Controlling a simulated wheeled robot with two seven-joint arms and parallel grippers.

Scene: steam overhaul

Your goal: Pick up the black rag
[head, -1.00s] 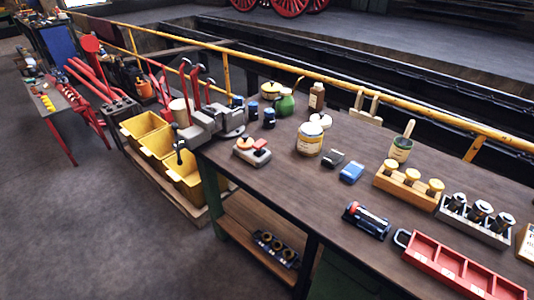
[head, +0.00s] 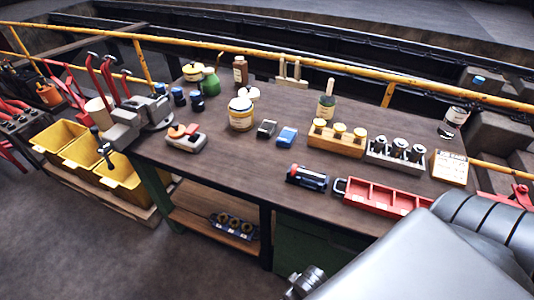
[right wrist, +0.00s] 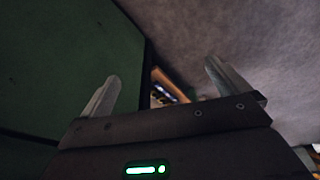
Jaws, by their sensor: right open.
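A small black folded item (head: 266,128) lies on the workbench (head: 240,165), just left of a similar blue one (head: 287,137). It looks like the black rag, but it is too small to be sure. My right arm comes in at the lower right of the head view, below the bench top. In the right wrist view my right gripper (right wrist: 165,88) is open with nothing between its fingers. It faces a dark green panel and the grey floor. My left gripper is not in view.
A vise (head: 135,122) is at the bench's left end. The bench front between vise and flashlight is mostly clear.

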